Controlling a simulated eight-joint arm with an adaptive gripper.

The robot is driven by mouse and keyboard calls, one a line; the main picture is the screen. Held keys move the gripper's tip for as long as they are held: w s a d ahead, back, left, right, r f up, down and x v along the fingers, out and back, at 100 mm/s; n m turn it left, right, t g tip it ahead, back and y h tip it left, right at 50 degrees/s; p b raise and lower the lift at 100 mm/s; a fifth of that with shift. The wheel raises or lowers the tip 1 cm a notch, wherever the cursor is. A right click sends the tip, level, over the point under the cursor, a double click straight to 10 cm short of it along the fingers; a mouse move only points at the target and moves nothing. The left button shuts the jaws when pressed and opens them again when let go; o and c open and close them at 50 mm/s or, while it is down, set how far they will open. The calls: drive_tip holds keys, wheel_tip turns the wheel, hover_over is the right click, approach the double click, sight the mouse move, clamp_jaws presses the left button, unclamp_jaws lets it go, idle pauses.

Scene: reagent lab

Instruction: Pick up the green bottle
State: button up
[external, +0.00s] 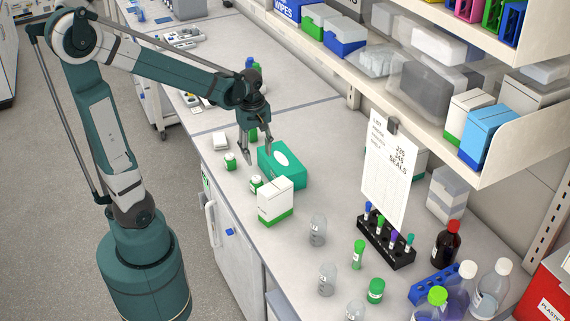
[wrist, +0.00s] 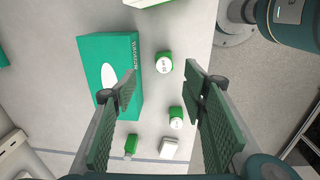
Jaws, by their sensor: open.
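Several small green and white containers could be the green bottle; I cannot tell which is meant. One squat green jar (external: 256,184) stands beside the teal tissue box; in the wrist view it (wrist: 164,62) lies between the lines of my fingers. A second green jar (external: 231,161) is farther left on the bench, and in the wrist view it (wrist: 176,117) is near the right finger. A taller green bottle (external: 253,134) is behind my gripper, partly hidden; it also shows low in the wrist view (wrist: 131,146). My gripper (external: 256,154) is open and empty, pointing down above the bench.
The teal tissue box (external: 280,170) stands close on the right of the gripper. A white and green box (external: 275,203) stands in front, and a small white box (external: 221,141) behind. A tube rack (external: 387,250) and bottles fill the right side. A shelf overhangs the back.

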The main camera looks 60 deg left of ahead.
drive_tip(key=a+n+p, duration=0.2)
hover_over(256, 178)
drive_tip(key=shift+g, duration=0.4)
drive_tip(key=f, duration=0.9)
drive_tip(key=shift+w+d+b, duration=0.1)
drive_tip(key=shift+w+b, duration=0.1)
drive_tip(key=shift+b, duration=0.2)
drive_tip(key=shift+f, duration=1.25)
drive_tip(key=shift+s+f+b, duration=0.1)
drive_tip(key=shift+f+b, duration=0.2)
drive_tip(key=shift+f, duration=2.3)
drive_tip(key=shift+c, duration=0.5)
drive_tip(key=c, duration=0.9)
